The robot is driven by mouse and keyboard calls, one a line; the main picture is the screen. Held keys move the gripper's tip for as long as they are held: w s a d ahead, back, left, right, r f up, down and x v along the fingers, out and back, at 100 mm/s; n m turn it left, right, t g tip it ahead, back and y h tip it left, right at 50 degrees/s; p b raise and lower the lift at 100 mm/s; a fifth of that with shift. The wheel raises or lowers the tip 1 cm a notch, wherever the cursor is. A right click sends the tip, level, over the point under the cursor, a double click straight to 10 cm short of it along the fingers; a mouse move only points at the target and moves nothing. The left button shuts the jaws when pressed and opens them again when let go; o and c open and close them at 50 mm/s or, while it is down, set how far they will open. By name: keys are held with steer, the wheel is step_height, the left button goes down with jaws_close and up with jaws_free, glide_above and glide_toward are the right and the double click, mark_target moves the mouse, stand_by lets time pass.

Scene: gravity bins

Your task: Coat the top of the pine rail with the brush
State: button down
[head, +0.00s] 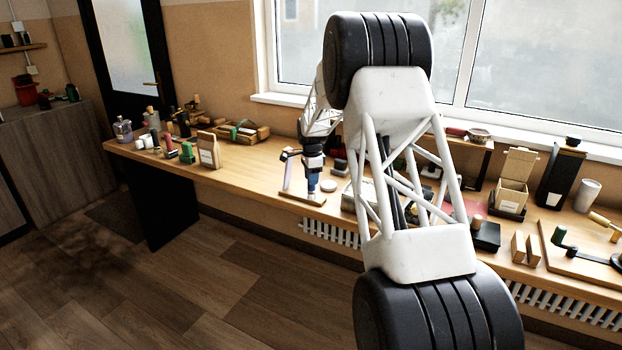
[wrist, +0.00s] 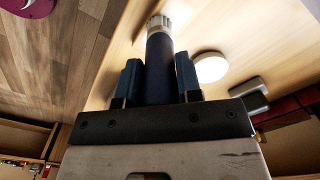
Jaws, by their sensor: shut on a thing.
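My gripper (head: 313,166) points down over the front part of the bench, left of the middle. It is shut on the brush (head: 312,184), which has a dark blue round handle. In the wrist view the brush (wrist: 160,68) stands between the two blue fingers of my gripper (wrist: 159,78), with a pale ribbed tip at its far end. A flat strip of light wood, apparently the pine rail (head: 290,196), lies under the brush near the bench's front edge. I cannot tell whether the tip touches it. Any coating on its top is too small to make out.
A white round disc (head: 329,186) lies right of the brush and also shows in the wrist view (wrist: 210,67). A thin white upright piece (head: 288,172) stands just left. My arm hides part of the bench.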

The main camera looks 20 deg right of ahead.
steer(key=shift+w+d+f, duration=0.2)
steer(key=shift+w+d, duration=0.3)
steer(key=shift+d, duration=0.15)
steer(key=shift+s+a, duration=0.1)
steer(key=shift+s+a+r, duration=0.25)
steer(key=shift+s+a, duration=0.45)
steer(key=shift+a, duration=0.05)
steer(key=shift+r, duration=0.15)
steer(key=shift+r, duration=0.7)
stand_by(0.4)
steer(key=shift+r, duration=2.5)
